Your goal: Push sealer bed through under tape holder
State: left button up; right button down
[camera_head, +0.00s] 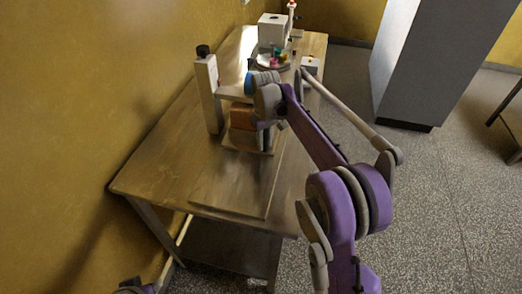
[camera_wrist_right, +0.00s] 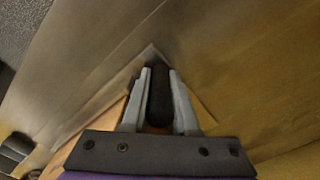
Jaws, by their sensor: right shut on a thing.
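The sealer stands on the wooden table. Its pale upright post (camera_head: 208,92) has a dark knob on top, and the pale tape holder arm (camera_head: 233,93) reaches right from it, with a blue roll (camera_head: 249,82) near its end. An orange-brown box (camera_head: 242,118) sits below the arm, on what looks like the sealer bed (camera_head: 236,143). A wooden base board (camera_head: 235,188) extends toward the near table edge. My right gripper (camera_wrist_right: 159,80) is shut on a black upright handle (camera_wrist_right: 160,100); my wrist hides this grip in the head view.
The table (camera_head: 150,170) is clear left of the board. At its far end stand a white machine (camera_head: 271,30), a round tray (camera_head: 272,64) with coloured pieces and a small pale box (camera_head: 311,65). A yellow wall runs along the left; a grey cabinet (camera_head: 425,60) stands right.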

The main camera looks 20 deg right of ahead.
jog(key=shift+w+d, duration=0.4)
jog(key=shift+w, duration=0.15)
jog(key=c, duration=0.7)
grip_release()
jog(key=shift+r, duration=0.15)
notch_tip(320, 180, up, 10)
jog(key=shift+r+p, duration=0.25)
jog(key=shift+p, duration=0.35)
